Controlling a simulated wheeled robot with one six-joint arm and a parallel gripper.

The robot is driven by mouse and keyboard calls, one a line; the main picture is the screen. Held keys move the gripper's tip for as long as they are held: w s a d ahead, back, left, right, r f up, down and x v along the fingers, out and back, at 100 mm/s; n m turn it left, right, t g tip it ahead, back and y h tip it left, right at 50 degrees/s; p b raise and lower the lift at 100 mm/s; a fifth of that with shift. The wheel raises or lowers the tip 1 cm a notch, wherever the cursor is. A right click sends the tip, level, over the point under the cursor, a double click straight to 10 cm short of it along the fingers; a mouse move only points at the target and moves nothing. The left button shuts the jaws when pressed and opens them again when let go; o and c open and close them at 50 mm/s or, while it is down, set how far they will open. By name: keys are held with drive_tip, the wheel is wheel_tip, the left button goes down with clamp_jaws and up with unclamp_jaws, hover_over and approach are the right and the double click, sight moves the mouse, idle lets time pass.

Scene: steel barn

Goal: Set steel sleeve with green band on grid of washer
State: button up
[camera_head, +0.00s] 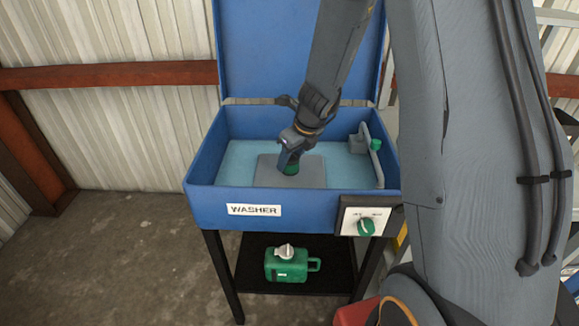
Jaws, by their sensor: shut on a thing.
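The blue washer (206,207) stands with its lid up and a "WASHER" label on its front. Inside it, a grey grid (262,178) lies over the light blue basin floor. My gripper (291,160) reaches down into the basin and is shut on the steel sleeve with green band (290,169). Only the green lower part of the sleeve shows clearly; the jaws hide most of the rest. The sleeve is over the middle of the grid, roughly upright. I cannot tell whether its bottom touches the grid.
A spout with a green knob (375,144) rises inside the basin's right side. A control box with a green dial (366,227) is on the washer's front right. A green jug (286,264) stands on the black shelf below. The concrete floor at left is clear.

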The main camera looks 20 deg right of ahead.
drive_tip(key=shift+f, duration=0.85)
drive_tip(key=shift+f+b, duration=0.1)
drive_tip(key=shift+b, duration=0.25)
drive_tip(key=o, duration=1.2)
drive_tip(key=shift+o, duration=0.2)
drive_tip(key=shift+r, duration=0.4)
drive_tip(key=p+v, duration=0.3)
drive_tip(key=v, duration=0.8)
drive_tip(key=shift+s+r, duration=0.15)
drive_tip(key=shift+s, duration=0.05)
drive_tip(key=shift+r+p, duration=0.1)
drive_tip(key=shift+p, duration=0.2)
